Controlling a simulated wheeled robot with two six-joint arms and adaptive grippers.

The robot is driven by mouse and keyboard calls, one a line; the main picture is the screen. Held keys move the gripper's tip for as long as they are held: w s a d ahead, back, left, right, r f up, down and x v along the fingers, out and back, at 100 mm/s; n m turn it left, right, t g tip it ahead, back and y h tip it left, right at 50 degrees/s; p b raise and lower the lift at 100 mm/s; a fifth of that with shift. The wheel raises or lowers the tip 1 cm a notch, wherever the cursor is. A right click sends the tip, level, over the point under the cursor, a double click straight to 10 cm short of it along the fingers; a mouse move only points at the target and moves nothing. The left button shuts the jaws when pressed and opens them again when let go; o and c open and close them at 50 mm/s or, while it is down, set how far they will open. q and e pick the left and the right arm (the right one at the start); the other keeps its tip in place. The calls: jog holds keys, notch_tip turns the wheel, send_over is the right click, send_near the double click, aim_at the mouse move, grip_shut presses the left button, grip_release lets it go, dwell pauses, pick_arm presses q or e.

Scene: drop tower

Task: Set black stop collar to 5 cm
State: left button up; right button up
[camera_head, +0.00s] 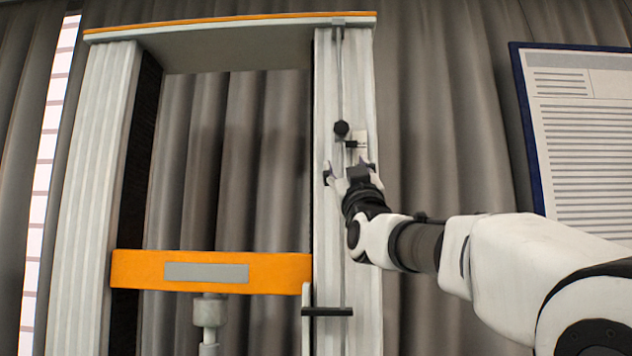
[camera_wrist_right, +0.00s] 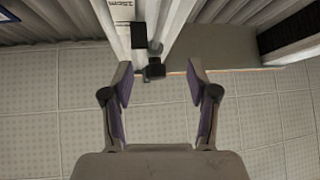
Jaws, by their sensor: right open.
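The black stop collar (camera_head: 351,144) appears as small black parts on a thin rod on the tower's right column, beside a white label. A round black knob (camera_head: 341,128) sits just above it. My right gripper (camera_head: 346,172) is open just below these parts, in front of the column. In the right wrist view, a small dark block (camera_wrist_right: 153,71) lies between the open fingertips (camera_wrist_right: 160,68), with a gap on both sides. Another black piece (camera_wrist_right: 138,36) sits by the white label (camera_wrist_right: 122,11), which seems to read 15 cm. My left gripper is not in view.
The drop tower has two pale columns (camera_head: 88,190) and a top beam (camera_head: 230,45). An orange crosshead (camera_head: 135,268) spans between them. A black bar (camera_head: 328,312) crosses the right column low down. A framed sheet (camera_head: 575,150) stands at right.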

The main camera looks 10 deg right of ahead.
aim_at(342, 131)
jog(key=shift+t, duration=0.3)
jog(key=r, duration=0.1)
jog(key=s+r, duration=0.1)
jog(key=r, duration=0.1)
jog(key=a+r, duration=0.1)
jog(key=shift+s+r+p, duration=0.2)
jog(key=shift+s+p, duration=0.1)
jog(key=shift+p, duration=0.05)
jog(key=r+p, duration=0.1)
jog(key=w+r+p, duration=0.1)
jog(key=p, duration=0.1)
jog(key=w+d+r+p, duration=0.1)
jog(key=shift+d+r, duration=0.1)
jog(key=shift+r, duration=0.3)
jog(key=w+p, duration=0.1)
jog(key=w+r+p, duration=0.1)
jog(key=shift+w, duration=0.3)
jog(key=shift+w+p, duration=0.3)
jog(key=shift+a+f, duration=0.1)
jog(key=shift+a, duration=0.1)
jog(key=shift+s+d, duration=0.1)
jog(key=shift+s, duration=0.1)
jog(key=shift+c, duration=0.3)
jog(key=shift+s, duration=0.1)
grip_shut()
